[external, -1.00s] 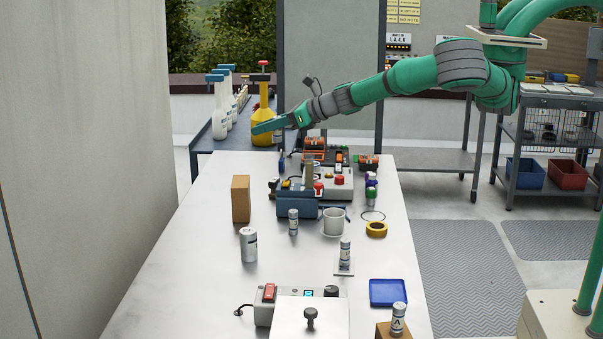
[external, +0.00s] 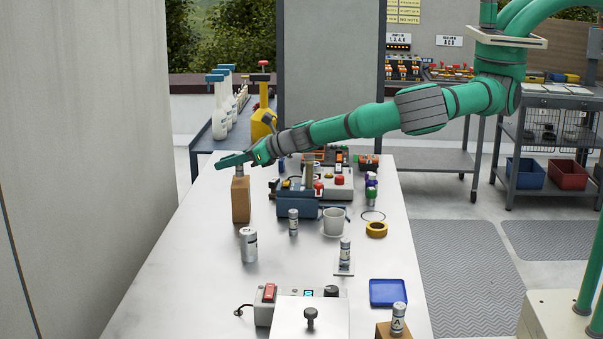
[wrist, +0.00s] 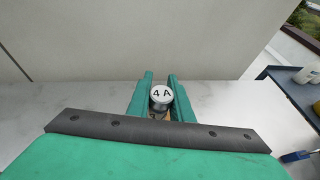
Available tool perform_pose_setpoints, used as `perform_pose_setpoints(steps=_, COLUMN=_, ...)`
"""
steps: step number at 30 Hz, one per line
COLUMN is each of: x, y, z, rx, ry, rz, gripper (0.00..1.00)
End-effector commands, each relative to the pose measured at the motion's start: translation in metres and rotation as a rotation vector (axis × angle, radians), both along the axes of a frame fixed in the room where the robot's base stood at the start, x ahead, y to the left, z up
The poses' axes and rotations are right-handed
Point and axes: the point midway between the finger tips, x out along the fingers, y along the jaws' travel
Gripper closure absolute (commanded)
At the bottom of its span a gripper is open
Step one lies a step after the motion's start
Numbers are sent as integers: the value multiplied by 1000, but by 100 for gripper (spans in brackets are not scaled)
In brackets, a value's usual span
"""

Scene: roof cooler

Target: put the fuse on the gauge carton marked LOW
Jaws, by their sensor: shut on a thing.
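My gripper (external: 238,160) is over the far left part of the table, shut on a small grey fuse (external: 240,170). In the wrist view the fuse's round top (wrist: 161,94) reads "4 A" between the two green fingers. The fuse stands upright right above a tall brown carton (external: 241,202). Its lower end meets the carton's top in the picture; whether it touches or hovers I cannot tell. A bit of brown shows below the fuse in the wrist view. No mark on the carton is readable, so LOW cannot be confirmed.
A silver canister (external: 249,245) and other small cylinders (external: 293,222) stand nearer the camera. A blue bin (external: 297,203), a white cup (external: 334,222) and a control box (external: 333,182) stand to the right. A brown block (external: 383,330) bears a cylinder marked A. Table left of the carton is clear.

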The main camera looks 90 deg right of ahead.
Motion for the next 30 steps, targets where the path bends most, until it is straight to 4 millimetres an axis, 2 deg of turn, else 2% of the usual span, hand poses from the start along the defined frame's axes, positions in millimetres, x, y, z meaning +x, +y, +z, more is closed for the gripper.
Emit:
perform_pose_setpoints(steps=3, x=0, y=0, z=-12, rx=-1, ry=0, rz=1, gripper=100)
perform_pose_setpoints(steps=14, x=0, y=1, z=-16, rx=1, ry=0, rz=2, gripper=100)
perform_pose_setpoints(steps=15, x=0, y=2, z=-16, rx=1, ry=0, rz=3, gripper=76)
perform_pose_setpoints(steps=17, x=0, y=3, z=-16, rx=1, ry=0, rz=3, gripper=62)
perform_pose_setpoints(steps=28, x=0, y=2, z=-12, rx=2, ry=-1, rz=2, gripper=62)
perform_pose_setpoints(steps=30, x=-6, y=5, z=-10, rx=1, ry=-1, rz=4, gripper=62)
